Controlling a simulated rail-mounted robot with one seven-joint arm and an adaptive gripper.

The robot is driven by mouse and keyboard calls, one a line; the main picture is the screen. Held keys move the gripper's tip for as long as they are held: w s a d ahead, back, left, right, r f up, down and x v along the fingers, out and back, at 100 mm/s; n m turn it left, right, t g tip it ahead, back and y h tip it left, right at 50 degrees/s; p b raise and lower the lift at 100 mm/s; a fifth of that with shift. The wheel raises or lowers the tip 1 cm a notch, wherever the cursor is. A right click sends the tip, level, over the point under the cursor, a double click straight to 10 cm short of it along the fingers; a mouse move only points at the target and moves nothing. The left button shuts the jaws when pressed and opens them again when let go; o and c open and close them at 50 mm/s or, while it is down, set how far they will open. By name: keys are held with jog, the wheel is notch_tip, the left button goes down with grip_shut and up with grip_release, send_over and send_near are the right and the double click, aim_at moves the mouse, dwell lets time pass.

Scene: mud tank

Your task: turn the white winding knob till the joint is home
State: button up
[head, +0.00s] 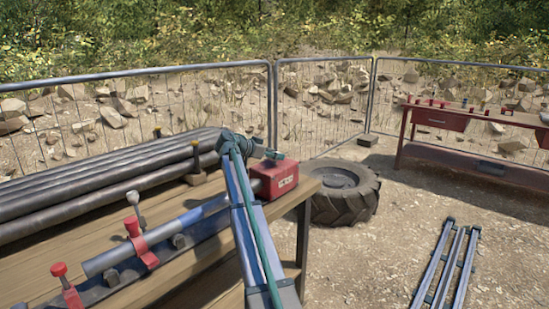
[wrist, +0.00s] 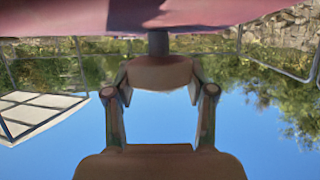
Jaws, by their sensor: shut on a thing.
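The white winding knob (wrist: 160,75) looks pale brown in shade in the wrist view, on a short dark stem under a red surface. My gripper (wrist: 160,82) has its two fingers on either side of the knob and is shut on it. In the head view my arm's end stands by the red box (head: 275,181) at the bench's right end; the fingers and knob are hidden there. A grey pipe (head: 150,247) lies in a dark cradle with red clamps, in line with the red box. My arm covers part of this line, so I cannot tell how the joint sits.
Several dark pipes (head: 90,185) lie along the back of the wooden bench (head: 190,282). A tyre (head: 343,192) lies on the ground behind the bench's right end. A red table (head: 465,122) stands far right, blue-grey rails (head: 447,265) lie front right. Mesh fencing closes the back.

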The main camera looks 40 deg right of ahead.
jog(key=shift+f, duration=0.15)
jog(key=o, duration=1.2)
jog(key=shift+c, duration=0.2)
jog(key=v, duration=1.2)
